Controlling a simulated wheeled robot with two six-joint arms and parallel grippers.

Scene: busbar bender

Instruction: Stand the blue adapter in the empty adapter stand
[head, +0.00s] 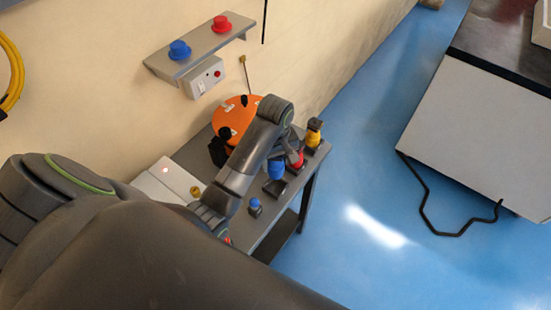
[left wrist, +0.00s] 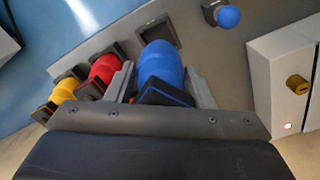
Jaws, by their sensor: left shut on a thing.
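The blue adapter (left wrist: 160,66) is between the two fingers of my left gripper (left wrist: 163,78), which is shut on it. In the head view the blue adapter (head: 276,168) hangs below my left wrist, over the bench. The empty adapter stand (left wrist: 158,31), a dark square frame, is just beyond the blue adapter in the left wrist view. It also shows in the head view (head: 275,188), just in front of the adapter. The adapter looks apart from the stand, but its height is hard to tell. My right gripper is not in view.
A red adapter (left wrist: 103,70) and a yellow adapter (left wrist: 66,89) stand in dark stands beside the blue one. A blue knob (left wrist: 228,16) and a grey box (left wrist: 280,75) are on the bench. An orange disc (head: 232,120) is behind my arm. The bench edge (head: 318,165) is close.

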